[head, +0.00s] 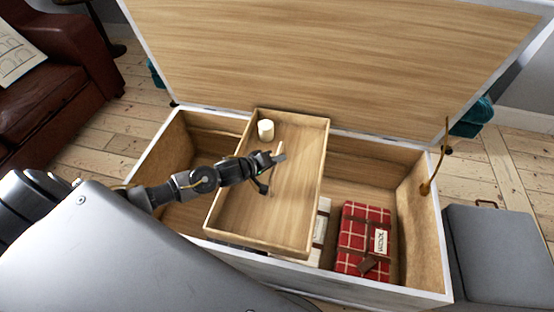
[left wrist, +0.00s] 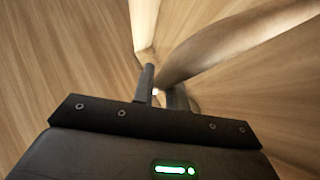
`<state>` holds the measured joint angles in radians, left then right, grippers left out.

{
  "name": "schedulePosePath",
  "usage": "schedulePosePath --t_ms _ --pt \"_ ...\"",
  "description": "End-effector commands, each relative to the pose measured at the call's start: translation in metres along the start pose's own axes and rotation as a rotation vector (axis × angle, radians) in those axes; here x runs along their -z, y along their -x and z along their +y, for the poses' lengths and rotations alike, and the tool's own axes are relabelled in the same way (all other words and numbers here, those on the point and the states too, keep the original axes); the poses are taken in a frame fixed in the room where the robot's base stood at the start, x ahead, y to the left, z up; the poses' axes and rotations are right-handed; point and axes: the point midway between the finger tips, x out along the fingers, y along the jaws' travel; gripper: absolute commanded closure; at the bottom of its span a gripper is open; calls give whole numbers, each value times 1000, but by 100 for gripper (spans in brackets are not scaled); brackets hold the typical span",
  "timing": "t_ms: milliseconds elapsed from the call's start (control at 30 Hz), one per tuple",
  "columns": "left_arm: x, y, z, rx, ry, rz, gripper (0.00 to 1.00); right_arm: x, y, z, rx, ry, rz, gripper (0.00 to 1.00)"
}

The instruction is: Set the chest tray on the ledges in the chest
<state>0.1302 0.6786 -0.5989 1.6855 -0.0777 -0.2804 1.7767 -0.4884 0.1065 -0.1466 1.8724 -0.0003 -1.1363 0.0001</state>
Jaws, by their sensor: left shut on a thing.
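The chest tray (head: 237,215) is a shallow wooden box lying front to back across the middle of the open chest (head: 160,143). Its near end overlaps the chest's front rim in the head view and its far end reaches the back rim. I cannot tell whether it rests or hangs just above. My left gripper (head: 270,168) is over the tray's middle, shut on its wooden handle (head: 279,148); the handle also shows between the fingers (left wrist: 163,92) in the left wrist view. The ledges are not clearly visible. My right gripper is not in view.
A white cylinder (head: 265,130) stands in the tray's far end. A red plaid parcel (head: 353,228) and a pale parcel (head: 321,222) lie in the chest. The wooden lid (head: 330,55) is raised behind. A grey box (head: 495,250) stands at right, a brown sofa (head: 60,75) at left.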

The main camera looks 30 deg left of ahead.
Motion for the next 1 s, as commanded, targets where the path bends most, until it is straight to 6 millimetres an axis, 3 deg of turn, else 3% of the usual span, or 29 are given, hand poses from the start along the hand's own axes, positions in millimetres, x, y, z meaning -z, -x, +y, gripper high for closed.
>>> schedulePosePath --t_ms 1000 --pt "3 1 3 -8 -1 5 100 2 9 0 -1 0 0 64"
